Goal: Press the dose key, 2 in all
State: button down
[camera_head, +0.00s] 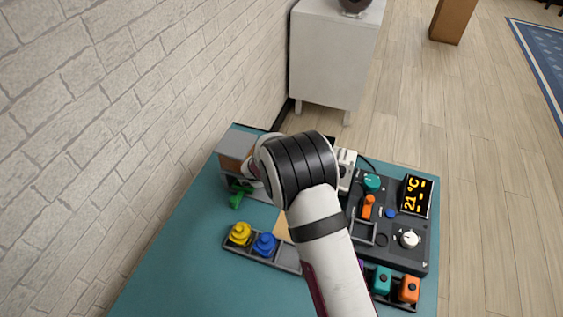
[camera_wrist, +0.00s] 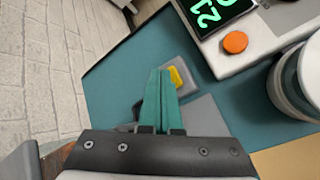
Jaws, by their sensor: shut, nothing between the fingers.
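In the wrist view, my gripper (camera_wrist: 160,74) has its teal fingers together with nothing between them. A yellow key (camera_wrist: 176,77) on a small grey block (camera_wrist: 186,87) is right beside the fingertips, partly covered by them. I cannot tell if they touch it. A white device (camera_wrist: 245,62) with a green-digit display (camera_wrist: 212,12) and a round orange button (camera_wrist: 235,42) stands to the upper right. No label shows which one is the dose key. In the head view, my arm hides the gripper and the yellow key.
In the head view, a dark panel (camera_head: 393,248) with knobs and a display reading 21 °C is at right. A rack (camera_head: 290,256) holds yellow and blue knobbed pieces. The front-left teal tabletop (camera_head: 185,270) is clear.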

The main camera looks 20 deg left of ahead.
jog(key=shift+f, duration=0.3)
dwell(0.5)
jog(key=shift+r, duration=0.9)
jog(key=shift+r, duration=2.55)
notch_tip(320, 180, up, 4)
jog(key=shift+f, duration=0.1)
dwell(0.4)
